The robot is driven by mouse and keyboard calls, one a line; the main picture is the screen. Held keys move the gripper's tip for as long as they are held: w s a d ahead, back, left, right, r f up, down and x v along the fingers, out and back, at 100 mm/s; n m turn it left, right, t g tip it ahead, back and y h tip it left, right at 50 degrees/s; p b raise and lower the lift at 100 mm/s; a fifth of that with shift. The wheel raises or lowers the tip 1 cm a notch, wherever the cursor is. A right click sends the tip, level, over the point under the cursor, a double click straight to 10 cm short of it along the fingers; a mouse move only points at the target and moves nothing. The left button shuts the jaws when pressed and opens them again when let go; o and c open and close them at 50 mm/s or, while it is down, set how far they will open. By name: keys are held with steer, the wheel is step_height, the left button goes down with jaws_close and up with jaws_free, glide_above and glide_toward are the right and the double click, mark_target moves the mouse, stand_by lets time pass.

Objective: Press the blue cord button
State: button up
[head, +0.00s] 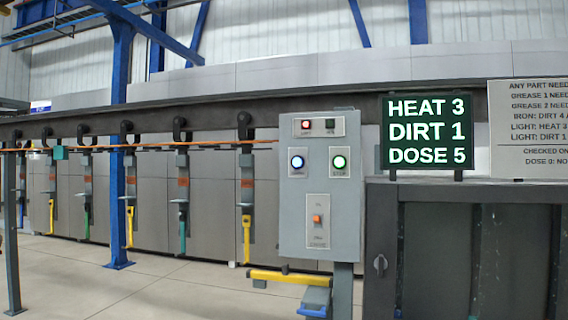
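A grey control panel (320,230) stands right of centre on a post. A round blue-ringed button (297,162) with a bright centre sits at the panel's upper left. The small label under it is too blurred to read. A round green-lit button (340,163) is to its right. An orange cord (215,143) runs along the conveyor and passes behind the panel. A small teal box (60,152) sits on the cord at the left. My gripper is not visible in the head view, and nothing covers the blue button.
Hooks with hanging tagged parts (182,200) line the overhead rail. A dark screen (428,132) reads HEAT 3, DIRT 1, DOSE 5. A grey cabinet (380,215) is right of the panel. A yellow bar (290,278) is low by the panel. Floor at left front looks clear.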

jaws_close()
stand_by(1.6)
